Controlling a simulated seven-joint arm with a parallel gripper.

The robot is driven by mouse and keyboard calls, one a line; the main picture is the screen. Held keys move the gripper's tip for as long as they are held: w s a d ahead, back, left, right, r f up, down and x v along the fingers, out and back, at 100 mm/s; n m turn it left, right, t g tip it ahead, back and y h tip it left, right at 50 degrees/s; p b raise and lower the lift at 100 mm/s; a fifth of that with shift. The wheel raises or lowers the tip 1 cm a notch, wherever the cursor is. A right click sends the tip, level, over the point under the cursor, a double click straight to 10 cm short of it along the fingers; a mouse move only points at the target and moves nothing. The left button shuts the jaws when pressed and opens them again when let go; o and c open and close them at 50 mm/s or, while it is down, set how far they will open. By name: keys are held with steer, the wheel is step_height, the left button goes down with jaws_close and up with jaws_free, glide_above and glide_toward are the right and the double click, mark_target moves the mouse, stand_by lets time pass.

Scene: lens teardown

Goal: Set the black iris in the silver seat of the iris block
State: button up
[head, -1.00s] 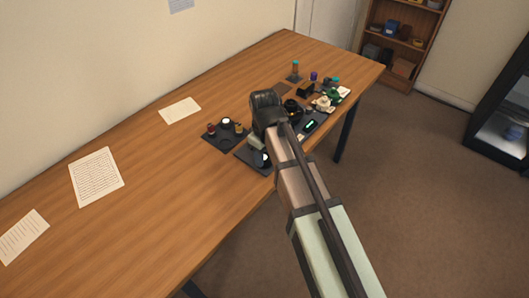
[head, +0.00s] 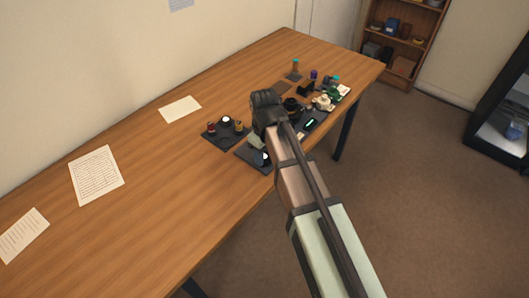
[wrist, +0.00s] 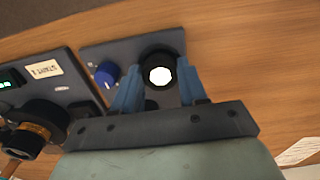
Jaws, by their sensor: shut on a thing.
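My gripper (wrist: 160,88) has its blue fingers shut on the black iris (wrist: 146,58), a dark ring with a bright, many-sided opening. The iris is over the dark grey iris block (wrist: 100,50), which has a blue knob (wrist: 106,74) at its left. I cannot tell whether the iris touches the block. The silver seat cannot be made out and is probably hidden by the iris. In the head view my gripper (head: 261,152) is low over the block (head: 245,155) near the table's front edge, with a pale spot by the fingers.
A plate (head: 226,141) with a red, a white and an amber part stands just left of the gripper. A panel with a green display (wrist: 10,80) and a black and amber lens part (wrist: 38,130) lie beside the block. The table's left half holds only paper sheets (head: 95,175).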

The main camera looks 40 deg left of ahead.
steer(key=shift+f, duration=0.35)
stand_by(0.4)
steer(key=o, duration=1.1)
steer(key=o, duration=0.4)
steer(key=shift+o, duration=0.2)
steer(key=shift+r, duration=3.45)
